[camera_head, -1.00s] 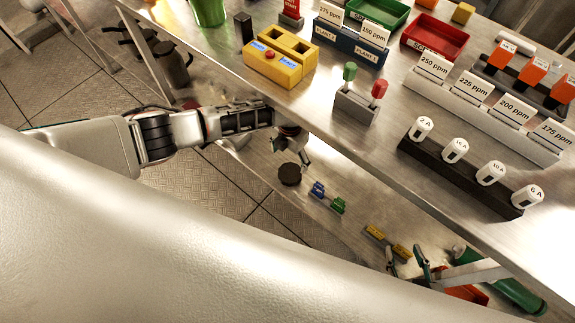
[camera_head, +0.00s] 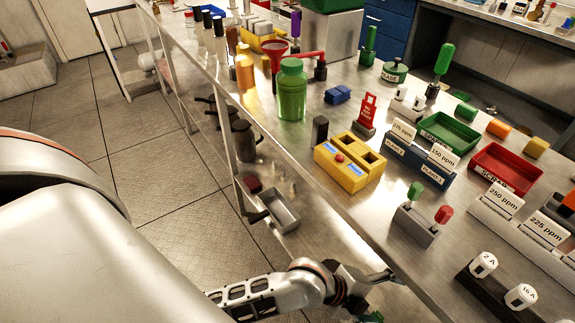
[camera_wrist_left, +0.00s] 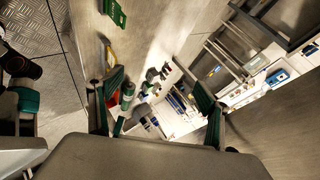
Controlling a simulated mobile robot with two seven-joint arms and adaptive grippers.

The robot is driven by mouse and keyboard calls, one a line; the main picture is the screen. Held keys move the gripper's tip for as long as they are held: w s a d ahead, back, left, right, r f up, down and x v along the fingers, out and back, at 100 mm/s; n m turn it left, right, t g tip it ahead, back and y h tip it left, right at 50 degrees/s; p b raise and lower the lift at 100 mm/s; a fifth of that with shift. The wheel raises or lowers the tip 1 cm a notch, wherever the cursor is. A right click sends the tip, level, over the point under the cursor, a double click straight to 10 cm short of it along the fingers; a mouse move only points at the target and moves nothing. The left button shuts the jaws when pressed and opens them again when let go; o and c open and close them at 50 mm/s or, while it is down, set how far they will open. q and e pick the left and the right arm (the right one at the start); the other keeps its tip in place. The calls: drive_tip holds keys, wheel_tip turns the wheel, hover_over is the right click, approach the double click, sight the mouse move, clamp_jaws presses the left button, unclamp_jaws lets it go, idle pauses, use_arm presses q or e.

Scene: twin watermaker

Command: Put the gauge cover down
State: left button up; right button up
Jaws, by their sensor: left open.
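I cannot make out the gauge cover for sure in any view now. My left gripper (camera_head: 388,277) is at the bottom of the head view, beside the bench's front edge; its fingertips overlap that edge in the picture. In the left wrist view the two teal-padded fingers (camera_wrist_left: 158,105) stand wide apart with nothing between them. A dark rounded thing (camera_wrist_left: 18,64) is at the left edge of the wrist view; I cannot tell what it is. My right gripper is not in view.
The bench top (camera_head: 335,205) carries a yellow two-slot block (camera_head: 349,163), a green bottle (camera_head: 292,90), a grey holder with green and red plugs (camera_head: 416,224), and red (camera_head: 505,168) and green (camera_head: 448,132) trays. Below, the lower shelf holds a grey open tray (camera_head: 283,211) and dark jugs (camera_head: 243,140).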

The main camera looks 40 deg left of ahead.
use_arm(q)
drive_tip(key=s+a+f+n+t+y, duration=0.2)
drive_tip(key=s+a+n, duration=0.4)
drive_tip(key=a, duration=0.5)
drive_tip(key=s+a+f+n+t+y, duration=0.1)
drive_tip(key=s+a+n, duration=0.4)
drive_tip(key=a+n, duration=0.6)
drive_tip(key=f+y, duration=0.1)
drive_tip(key=y, duration=0.1)
drive_tip(key=shift+s+a+f+t+y, duration=0.2)
drive_tip(key=shift+s+f+t+y, duration=0.1)
drive_tip(key=shift+s+t, duration=0.1)
